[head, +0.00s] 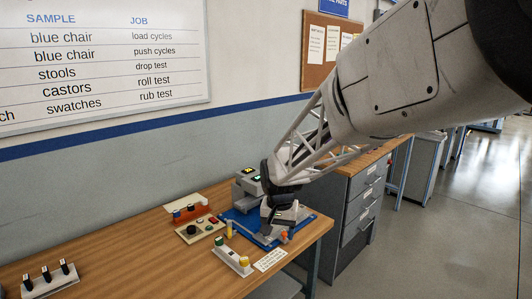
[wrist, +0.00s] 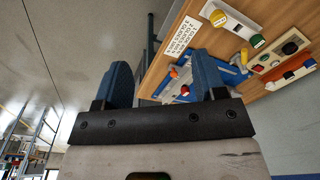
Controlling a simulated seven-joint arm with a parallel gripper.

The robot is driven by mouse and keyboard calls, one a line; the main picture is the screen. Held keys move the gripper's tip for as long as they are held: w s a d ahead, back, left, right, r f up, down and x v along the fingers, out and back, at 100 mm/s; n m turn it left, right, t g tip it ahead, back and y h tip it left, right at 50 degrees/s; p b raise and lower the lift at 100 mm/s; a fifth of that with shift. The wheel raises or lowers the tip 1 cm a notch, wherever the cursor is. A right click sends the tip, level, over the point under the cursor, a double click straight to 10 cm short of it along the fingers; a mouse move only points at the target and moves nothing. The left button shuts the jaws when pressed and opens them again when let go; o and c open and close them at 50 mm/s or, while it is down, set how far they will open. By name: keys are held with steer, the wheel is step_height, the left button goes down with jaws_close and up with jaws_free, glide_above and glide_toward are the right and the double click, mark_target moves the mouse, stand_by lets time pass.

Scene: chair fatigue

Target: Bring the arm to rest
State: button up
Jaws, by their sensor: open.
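My arm reaches in from the upper right in the head view, above the right end of the wooden table (head: 110,252). My gripper (head: 277,193) is dark and sits in front of and over the blue mat (head: 314,222), hiding part of it and its devices. I cannot tell its exact height above them. In the wrist view, my gripper (wrist: 162,82) shows two blue fingers standing well apart with nothing held between them. Beyond the fingers, the table edge and the mat appear tilted.
Near the mat are a control box with a green button (head: 234,257), a panel with a black knob (head: 195,229) and a white label (head: 270,259). A switch block (head: 50,279) stands at front left. A grey drawer cabinet (head: 362,215) stands behind right. Open floor lies farther right.

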steer(key=s+d+r+n+t, duration=0.1)
steer(key=s+d+r, duration=0.35)
steer(key=s, duration=0.25)
steer(key=s+d+r, duration=0.3)
steer(key=s+d, duration=0.2)
steer(key=s, duration=0.3)
steer(key=s+d, duration=0.2)
steer(key=s, duration=0.6)
steer(key=s+d+n, duration=0.1)
steer(key=s+d, duration=0.2)
steer(key=s, duration=0.6)
steer(key=shift+s+d+t, duration=0.25)
steer(key=shift+t, duration=0.15)
steer(key=shift+f, duration=0.1)
